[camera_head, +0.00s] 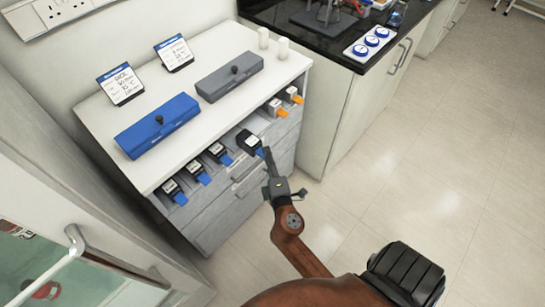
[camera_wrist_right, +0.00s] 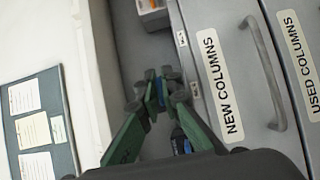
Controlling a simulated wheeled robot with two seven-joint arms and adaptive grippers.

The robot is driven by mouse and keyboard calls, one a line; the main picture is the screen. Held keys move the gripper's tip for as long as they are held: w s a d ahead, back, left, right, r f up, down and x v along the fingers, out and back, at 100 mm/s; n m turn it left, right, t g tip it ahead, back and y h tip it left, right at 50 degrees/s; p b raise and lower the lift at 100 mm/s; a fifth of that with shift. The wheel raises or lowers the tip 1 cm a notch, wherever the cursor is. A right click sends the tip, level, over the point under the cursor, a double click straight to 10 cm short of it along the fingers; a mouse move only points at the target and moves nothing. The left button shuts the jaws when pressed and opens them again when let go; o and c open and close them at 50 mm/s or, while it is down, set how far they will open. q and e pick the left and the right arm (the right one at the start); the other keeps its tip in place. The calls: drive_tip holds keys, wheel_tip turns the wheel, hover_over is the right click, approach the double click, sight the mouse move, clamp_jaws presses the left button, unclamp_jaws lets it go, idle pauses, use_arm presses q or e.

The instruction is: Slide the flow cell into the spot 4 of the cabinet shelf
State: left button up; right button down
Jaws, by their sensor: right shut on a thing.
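The flow cell (camera_head: 249,142), a dark block with a white label and a blue tab, is at the front opening of the cabinet shelf (camera_head: 208,158). My right gripper (camera_head: 267,154) is shut on its blue tab; in the right wrist view the fingertips (camera_wrist_right: 158,92) meet on a thin blue piece. How deep the cell sits in the shelf is hard to tell. Several similar blue-tabbed cells (camera_head: 196,172) stand in a row to its left. Two orange-tabbed units (camera_head: 278,108) are at the shelf's right end. My left gripper is not in view.
A blue box (camera_head: 157,126) and a grey box (camera_head: 229,78) lie on the white cabinet top (camera_head: 200,113). Below the shelf are grey drawers, one labelled NEW COLUMNS (camera_wrist_right: 220,85), with a handle (camera_wrist_right: 264,70). A black-topped counter (camera_head: 335,55) stands right; the floor (camera_head: 420,170) is clear.

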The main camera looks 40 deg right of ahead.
sight(258, 149)
drive_tip(key=shift+w, duration=0.9)
drive_tip(key=shift+w+a+r, duration=0.1)
drive_tip(key=shift+w+a, duration=0.1)
drive_tip(key=shift+w, duration=2.2)
drive_tip(key=shift+f, duration=0.25)
drive_tip(key=shift+f+b, duration=0.1)
drive_tip(key=shift+b, duration=0.2)
drive_tip(key=shift+f, duration=0.1)
drive_tip(key=c, duration=2)
unclamp_jaws()
drive_tip(key=shift+c, duration=0.2)
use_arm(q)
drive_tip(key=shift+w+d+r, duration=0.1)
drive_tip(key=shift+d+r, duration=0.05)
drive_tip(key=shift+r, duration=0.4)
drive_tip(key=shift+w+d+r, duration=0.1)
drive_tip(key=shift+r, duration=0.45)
